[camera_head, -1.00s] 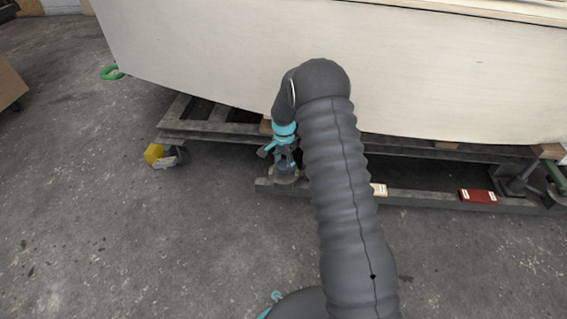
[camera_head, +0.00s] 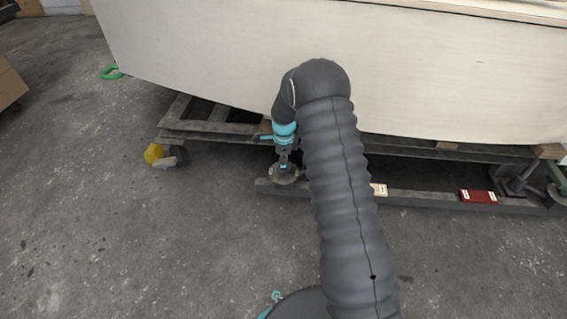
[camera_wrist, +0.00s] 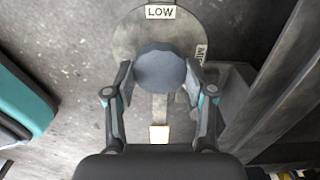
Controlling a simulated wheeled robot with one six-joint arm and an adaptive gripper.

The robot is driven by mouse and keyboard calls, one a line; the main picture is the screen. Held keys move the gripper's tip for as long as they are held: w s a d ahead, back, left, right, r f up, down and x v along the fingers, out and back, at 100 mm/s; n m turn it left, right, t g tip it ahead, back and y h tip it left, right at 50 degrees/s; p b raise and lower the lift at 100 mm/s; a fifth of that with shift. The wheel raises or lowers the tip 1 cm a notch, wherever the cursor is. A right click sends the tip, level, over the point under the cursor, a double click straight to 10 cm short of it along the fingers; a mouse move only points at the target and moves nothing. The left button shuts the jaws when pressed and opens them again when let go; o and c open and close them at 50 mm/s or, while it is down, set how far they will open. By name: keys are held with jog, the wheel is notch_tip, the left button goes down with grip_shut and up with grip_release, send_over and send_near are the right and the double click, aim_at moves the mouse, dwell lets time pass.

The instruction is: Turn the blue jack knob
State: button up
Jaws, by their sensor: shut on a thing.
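The blue jack knob (camera_wrist: 160,70) is a round, dull blue-grey knob at the upper middle of the wrist view. It sits over a grey round plate (camera_wrist: 126,42) with a "LOW" label (camera_wrist: 160,12) at the top and a second label, partly hidden, at the right. My gripper (camera_wrist: 160,78) is shut on the knob, one finger on each side. In the head view my gripper (camera_head: 284,158) points down over the round plate (camera_head: 284,177) on the cradle's low beam; the knob is hidden there.
The pale plywood hull (camera_head: 230,60) rests above a grey cradle frame (camera_head: 210,130) close behind my arm. A yellow-wheeled caster (camera_head: 154,153) stands left. A red box (camera_head: 478,196) and a small cream block (camera_head: 379,190) lie on the beam at right.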

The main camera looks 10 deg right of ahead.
jog(key=shift+m, duration=0.4)
jog(key=o, duration=1.2)
jog(key=shift+c, duration=0.2)
jog(key=shift+r, duration=0.1)
notch_tip(320, 180, up, 12)
